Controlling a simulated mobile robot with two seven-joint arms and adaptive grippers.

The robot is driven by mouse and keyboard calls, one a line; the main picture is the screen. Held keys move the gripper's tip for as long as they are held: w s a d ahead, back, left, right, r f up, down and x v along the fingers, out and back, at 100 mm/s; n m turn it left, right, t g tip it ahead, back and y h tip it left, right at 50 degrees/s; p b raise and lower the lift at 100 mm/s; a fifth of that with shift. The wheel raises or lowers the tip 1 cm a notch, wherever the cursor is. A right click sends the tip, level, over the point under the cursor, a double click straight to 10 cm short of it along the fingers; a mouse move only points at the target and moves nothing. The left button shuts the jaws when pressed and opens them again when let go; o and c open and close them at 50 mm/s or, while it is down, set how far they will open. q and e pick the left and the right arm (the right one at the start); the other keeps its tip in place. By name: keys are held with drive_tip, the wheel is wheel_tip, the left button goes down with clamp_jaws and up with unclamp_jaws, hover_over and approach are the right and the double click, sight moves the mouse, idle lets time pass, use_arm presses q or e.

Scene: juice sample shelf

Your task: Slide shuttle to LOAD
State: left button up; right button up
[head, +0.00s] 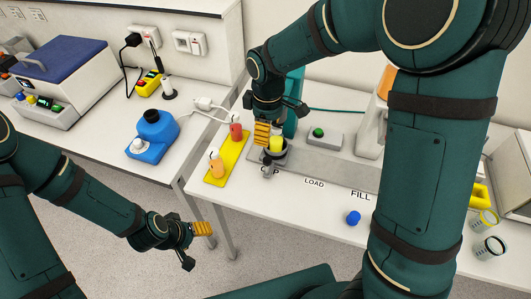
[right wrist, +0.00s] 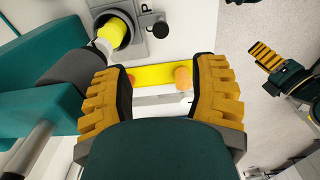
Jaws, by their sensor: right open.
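The shuttle (head: 268,171) is a grey carriage with a dark round cup at the CAP end of the grey track (head: 345,176). A yellow-topped piece (head: 277,144) stands in its cup. The LOAD label (head: 314,183) is to its right, with FILL (head: 360,195) beyond. My right gripper (head: 263,135) is just above and left of the cup.
A yellow tray (head: 216,179) with a red bottle (head: 236,131) and an orange bottle (head: 217,163) lies left of the track. A green-button box (head: 325,137) stands behind it. A blue cap (head: 353,217) lies in front.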

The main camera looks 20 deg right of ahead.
sight(268, 159)
wheel_tip(268, 159, down, 13)
drive_tip(key=shift+r, duration=0.15)
drive_tip(key=shift+s, duration=0.1)
clamp_jaws()
